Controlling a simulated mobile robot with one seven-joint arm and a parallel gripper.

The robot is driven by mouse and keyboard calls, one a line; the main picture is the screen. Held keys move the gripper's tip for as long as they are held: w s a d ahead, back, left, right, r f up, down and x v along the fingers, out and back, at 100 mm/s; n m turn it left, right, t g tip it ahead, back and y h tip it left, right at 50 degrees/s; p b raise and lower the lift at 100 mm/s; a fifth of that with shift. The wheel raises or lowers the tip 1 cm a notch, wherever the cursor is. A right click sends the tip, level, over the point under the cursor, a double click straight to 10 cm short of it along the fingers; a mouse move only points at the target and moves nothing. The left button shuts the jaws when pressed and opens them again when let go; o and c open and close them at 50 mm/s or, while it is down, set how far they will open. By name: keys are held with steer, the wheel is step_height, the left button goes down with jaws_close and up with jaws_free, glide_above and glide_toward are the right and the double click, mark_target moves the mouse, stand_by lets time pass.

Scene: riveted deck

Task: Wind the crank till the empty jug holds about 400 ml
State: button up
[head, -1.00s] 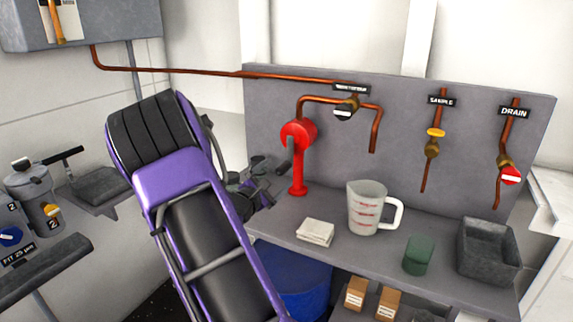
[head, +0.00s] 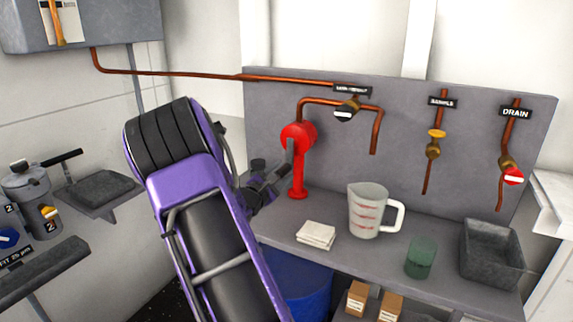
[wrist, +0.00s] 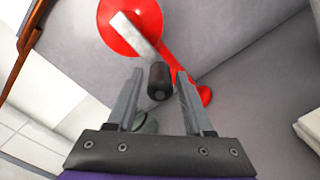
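The red crank pump (head: 297,136) stands at the left of the bench against the grey panel; it also shows in the wrist view (wrist: 145,20). Its grey crank arm ends in a black handle (wrist: 159,82). My gripper (wrist: 157,78) is open, with the black handle showing between its two fingers; whether they touch it I cannot tell. In the head view my gripper (head: 280,180) is close to the pump, partly behind my arm. The clear jug (head: 367,211) with red marks stands upright on the bench, right of the pump, and looks empty.
A folded cloth (head: 316,235), a green cup (head: 421,257) and a grey tray (head: 491,252) are on the bench. A copper pipe outlet (head: 375,145) hangs above the jug. Sample (head: 433,150) and drain (head: 507,165) valves are further right.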

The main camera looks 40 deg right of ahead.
jaws_close()
steer(key=shift+w+a+r+p, duration=0.35)
steer(key=shift+w+r+p, duration=0.7)
steer(key=shift+r, duration=2.3)
steer(key=shift+w+a+r+p, duration=0.45)
steer(key=shift+r+p, duration=0.95)
steer(key=shift+r, duration=1.9)
steer(key=shift+s+d+b, duration=1.8)
steer(key=shift+s+b, duration=0.95)
steer(key=shift+s, duration=1.1)
step_height(320, 180, down, 10)
steer(key=s, duration=0.2)
steer(key=shift+d+r, duration=0.25)
steer(key=shift+d, duration=0.1)
